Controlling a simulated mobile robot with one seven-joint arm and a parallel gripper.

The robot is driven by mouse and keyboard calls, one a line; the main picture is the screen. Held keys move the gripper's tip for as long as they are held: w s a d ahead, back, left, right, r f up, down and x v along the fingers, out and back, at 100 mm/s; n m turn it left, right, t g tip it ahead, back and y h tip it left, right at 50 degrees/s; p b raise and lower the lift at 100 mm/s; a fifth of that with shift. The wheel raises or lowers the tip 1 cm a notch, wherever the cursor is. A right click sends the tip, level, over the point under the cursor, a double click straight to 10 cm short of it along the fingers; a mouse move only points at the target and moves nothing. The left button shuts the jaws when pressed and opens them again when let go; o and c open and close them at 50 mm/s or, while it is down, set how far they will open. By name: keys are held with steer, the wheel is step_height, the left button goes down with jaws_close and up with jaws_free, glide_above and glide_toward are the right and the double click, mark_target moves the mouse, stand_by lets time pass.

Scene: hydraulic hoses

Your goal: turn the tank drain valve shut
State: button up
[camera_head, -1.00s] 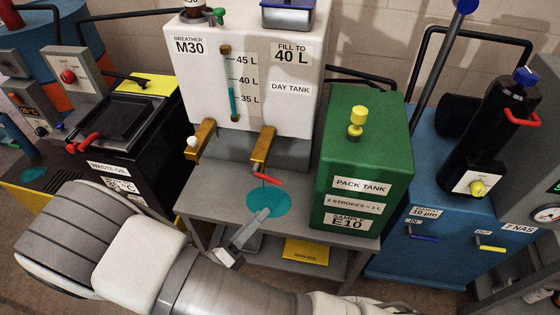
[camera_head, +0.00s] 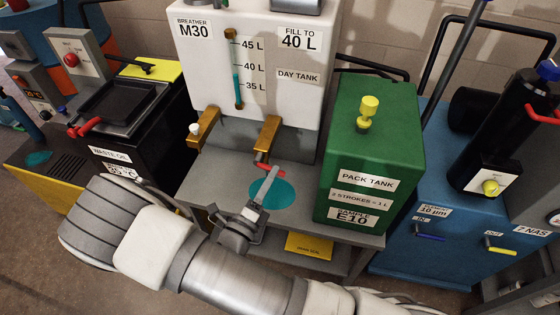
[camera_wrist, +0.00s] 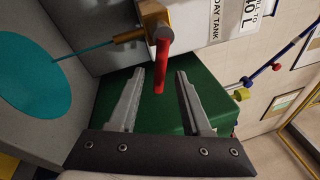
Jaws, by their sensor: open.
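The white day tank (camera_head: 205,70) has a brass drain valve (camera_head: 267,138) at its lower front, with a red handle (camera_head: 279,172). In the wrist view a thin teal stream (camera_wrist: 85,47) runs from the brass outlet (camera_wrist: 132,37) to a teal puddle (camera_wrist: 30,75). The puddle also shows on the grey bench in the head view (camera_head: 275,195). My gripper (camera_head: 271,170) is at the handle, partly covering it. In the wrist view my gripper (camera_wrist: 160,73) is open, and the red handle (camera_wrist: 162,65) appears between its fingertips. Contact cannot be told.
The green pack tank (camera_head: 375,150) stands close to the right of the valve. A second brass fitting with a white knob (camera_head: 203,130) is to the left. The grey bench (camera_head: 215,183) lies below. The black waste oil unit (camera_head: 145,135) stands further left.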

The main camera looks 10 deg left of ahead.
steer(key=x, duration=0.6)
jaws_close()
stand_by(1.3)
